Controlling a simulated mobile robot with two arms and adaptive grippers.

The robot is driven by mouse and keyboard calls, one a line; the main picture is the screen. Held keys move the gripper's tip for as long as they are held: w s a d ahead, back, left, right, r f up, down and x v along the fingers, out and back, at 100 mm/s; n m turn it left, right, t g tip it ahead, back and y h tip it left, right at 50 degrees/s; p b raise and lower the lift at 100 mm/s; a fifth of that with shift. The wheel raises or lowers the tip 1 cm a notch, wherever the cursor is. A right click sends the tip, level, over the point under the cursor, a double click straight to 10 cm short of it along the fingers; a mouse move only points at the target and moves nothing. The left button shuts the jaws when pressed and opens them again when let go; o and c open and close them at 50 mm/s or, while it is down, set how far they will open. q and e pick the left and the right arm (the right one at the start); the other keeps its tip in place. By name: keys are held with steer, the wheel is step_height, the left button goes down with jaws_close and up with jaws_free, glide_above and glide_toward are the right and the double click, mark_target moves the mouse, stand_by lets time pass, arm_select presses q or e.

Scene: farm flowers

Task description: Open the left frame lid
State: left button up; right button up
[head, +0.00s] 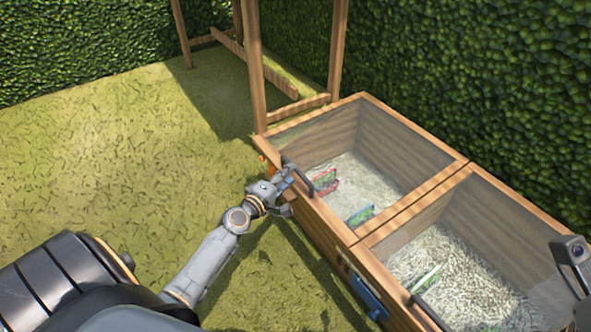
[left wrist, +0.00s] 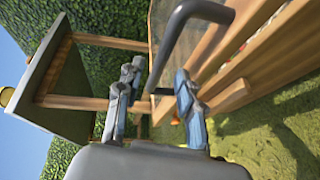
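The left frame lid (head: 415,203) is the wood-edged, see-through cover on the farther of two joined wooden boxes; it lies flat and shut. Its dark bent handle (head: 298,173) stands at the front edge, and it also shows large in the left wrist view (left wrist: 177,42). My left gripper (head: 288,191) is beside the box front, close to this handle. In the left wrist view its two fingers (left wrist: 154,100) are spread, with the handle's lower end near the gap between them. Whether they touch it I cannot tell. My right gripper's fingers do not show.
The right frame lid (head: 404,235) lies shut on the nearer box, with its own dark handle (head: 432,314). Seed packets (head: 360,215) lie inside the boxes. A wooden post frame (head: 257,70) stands behind. Hedges (head: 460,70) close the back and right. Grass (head: 110,150) at left is clear.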

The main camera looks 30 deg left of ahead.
arm_select(q)
steer(key=shift+w+f+b, duration=0.15)
steer(key=shift+w+f, duration=0.05)
steer(key=shift+w, duration=0.9)
steer(key=shift+w+f+b, duration=0.15)
steer(key=shift+w, duration=0.95)
jaws_close()
